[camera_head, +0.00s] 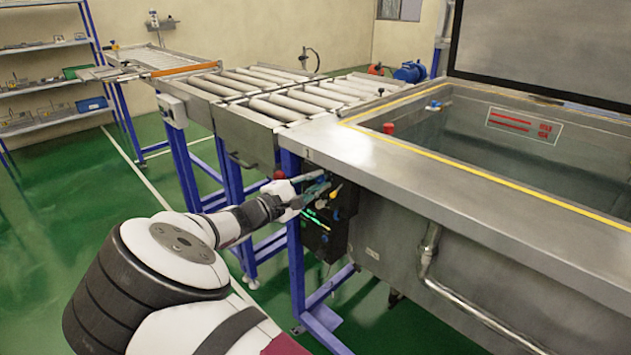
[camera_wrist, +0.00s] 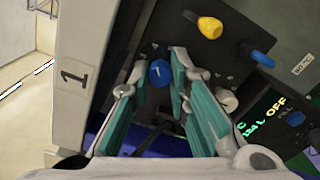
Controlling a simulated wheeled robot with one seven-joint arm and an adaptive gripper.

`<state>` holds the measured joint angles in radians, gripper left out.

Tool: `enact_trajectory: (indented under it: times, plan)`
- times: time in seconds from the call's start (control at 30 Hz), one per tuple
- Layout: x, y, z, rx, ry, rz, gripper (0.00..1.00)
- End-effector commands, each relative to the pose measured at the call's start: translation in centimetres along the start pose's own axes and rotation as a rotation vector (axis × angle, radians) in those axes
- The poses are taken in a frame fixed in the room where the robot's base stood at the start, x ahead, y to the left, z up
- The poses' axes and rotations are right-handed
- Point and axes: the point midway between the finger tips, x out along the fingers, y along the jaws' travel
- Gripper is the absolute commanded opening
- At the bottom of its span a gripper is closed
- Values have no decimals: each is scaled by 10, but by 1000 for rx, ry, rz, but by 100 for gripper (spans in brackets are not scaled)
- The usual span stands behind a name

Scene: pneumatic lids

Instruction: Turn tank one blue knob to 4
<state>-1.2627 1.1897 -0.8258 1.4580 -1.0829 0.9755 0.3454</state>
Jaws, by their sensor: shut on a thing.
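Tank one's dark control panel (camera_head: 318,238) is on the front left end of the steel tank. In the wrist view, a blue knob (camera_wrist: 160,73) sits between the teal finger pads of my gripper (camera_wrist: 159,68), and the gripper is shut on it. A label with the number 1 (camera_wrist: 73,78) is on the pale post to the left. A yellow knob (camera_wrist: 210,27) and another blue knob (camera_wrist: 257,54) are on the panel to the upper right. No scale around the held knob is readable. In the head view my gripper (camera_head: 322,184) reaches the panel and partly covers it.
A green-lit display reading OFF (camera_wrist: 264,115) and a white knob (camera_wrist: 227,100) are right of the fingers. The tank rim (camera_head: 400,165) overhangs the panel. A steel pipe (camera_head: 430,260) runs to its right. A blue-legged roller conveyor (camera_head: 235,125) stands behind; green floor is open at left.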

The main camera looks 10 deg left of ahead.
Motion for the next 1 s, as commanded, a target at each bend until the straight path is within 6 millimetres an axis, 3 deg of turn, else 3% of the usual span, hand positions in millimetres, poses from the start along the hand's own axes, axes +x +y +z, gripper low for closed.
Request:
enact_trajectory:
  times: [0.2, 0.23, 0.3, 0.67, 0.83, 1.0]
  plan:
    - [-3, -2, -3, 0, 7, -2, 0]
    - [-3, -2, -3, 0, 7, -2, 22]
    - [-3, -2, -3, 0, 7, -2, 38]
    - [-4, 0, -1, 1, 3, -1, 38]
    - [-23, 0, -1, 1, 6, 0, 38]
    - [-58, 0, -2, 1, 7, -1, 38]
